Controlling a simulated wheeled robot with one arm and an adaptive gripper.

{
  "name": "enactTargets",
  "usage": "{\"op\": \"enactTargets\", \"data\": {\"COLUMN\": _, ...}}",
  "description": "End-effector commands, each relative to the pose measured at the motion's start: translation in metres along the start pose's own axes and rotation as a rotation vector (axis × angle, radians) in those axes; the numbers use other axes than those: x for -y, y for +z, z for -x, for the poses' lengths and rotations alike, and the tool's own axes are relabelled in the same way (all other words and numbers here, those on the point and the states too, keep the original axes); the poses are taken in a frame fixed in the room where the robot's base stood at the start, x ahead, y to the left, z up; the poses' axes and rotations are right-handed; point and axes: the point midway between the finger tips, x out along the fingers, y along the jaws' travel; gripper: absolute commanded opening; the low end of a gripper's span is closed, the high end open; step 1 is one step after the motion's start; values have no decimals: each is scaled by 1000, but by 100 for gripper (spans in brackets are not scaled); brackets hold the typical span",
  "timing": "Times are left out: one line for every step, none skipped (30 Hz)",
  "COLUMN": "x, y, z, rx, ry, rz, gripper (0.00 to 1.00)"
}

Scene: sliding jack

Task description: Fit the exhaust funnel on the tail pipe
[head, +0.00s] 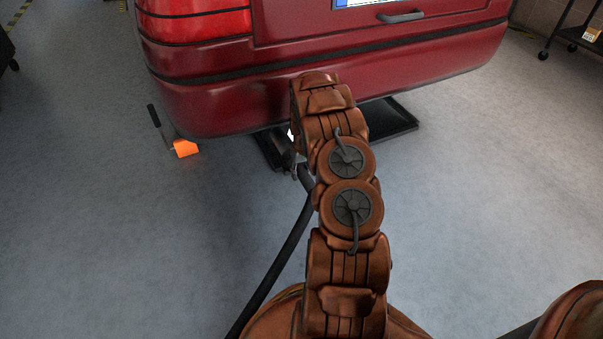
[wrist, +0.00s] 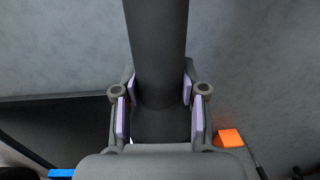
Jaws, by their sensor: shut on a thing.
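My gripper (wrist: 160,103) is shut on the dark grey exhaust funnel (wrist: 158,60), with a lavender pad on each side of it in the wrist view. In the head view my arm covers most of the gripper (head: 293,166), which is low by the rear bumper. The funnel's black hose (head: 280,262) runs from the gripper down to the lower left. The red car (head: 225,104) stands just beyond. I cannot make out the tail pipe in either view, nor whether the funnel touches it.
A black tray (head: 398,122) lies on the floor under the bumper, also at left in the wrist view (wrist: 50,125). An orange block (head: 185,148) with a dark handle lies left of the bumper.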

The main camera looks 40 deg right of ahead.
Motion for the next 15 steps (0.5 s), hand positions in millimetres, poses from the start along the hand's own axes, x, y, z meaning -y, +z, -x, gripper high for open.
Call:
{"op": "enactTargets", "data": {"x": 0, "y": -2, "z": 1, "rx": -2, "ry": 1, "rz": 0, "gripper": 0}}
{"op": "enactTargets", "data": {"x": 0, "y": -2, "z": 1, "rx": -2, "ry": 1, "rz": 1, "gripper": 0}}
{"op": "enactTargets", "data": {"x": 0, "y": -3, "z": 0, "rx": -2, "ry": 1, "rz": 1, "gripper": 0}}
{"op": "enactTargets", "data": {"x": 0, "y": -4, "z": 1, "rx": -2, "ry": 1, "rz": 1, "gripper": 0}}
{"op": "enactTargets", "data": {"x": 0, "y": -4, "z": 1, "rx": -2, "ry": 1, "rz": 1, "gripper": 0}}
{"op": "enactTargets", "data": {"x": 0, "y": -5, "z": 1, "rx": -3, "ry": 1, "rz": 1, "gripper": 0}}
{"op": "enactTargets", "data": {"x": 0, "y": -6, "z": 1, "rx": -3, "ry": 2, "rz": 1, "gripper": 0}}
{"op": "enactTargets", "data": {"x": 0, "y": -7, "z": 1, "rx": -3, "ry": 2, "rz": 1, "gripper": 0}}
{"op": "enactTargets", "data": {"x": 0, "y": -7, "z": 1, "rx": -4, "ry": 2, "rz": 2, "gripper": 0}}
{"op": "enactTargets", "data": {"x": 0, "y": -8, "z": 1, "rx": -4, "ry": 2, "rz": 1, "gripper": 0}}
{"op": "enactTargets", "data": {"x": -1, "y": -9, "z": 1, "rx": -4, "ry": 2, "rz": 1, "gripper": 0}}
{"op": "enactTargets", "data": {"x": -1, "y": -10, "z": 1, "rx": -5, "ry": 2, "rz": 1, "gripper": 0}}
{"op": "enactTargets", "data": {"x": -1, "y": -10, "z": 1, "rx": -5, "ry": 2, "rz": 1, "gripper": 0}}
{"op": "enactTargets", "data": {"x": -1, "y": -11, "z": 1, "rx": -5, "ry": 2, "rz": 1, "gripper": 0}}
{"op": "enactTargets", "data": {"x": -1, "y": -12, "z": 1, "rx": -6, "ry": 3, "rz": 1, "gripper": 0}}
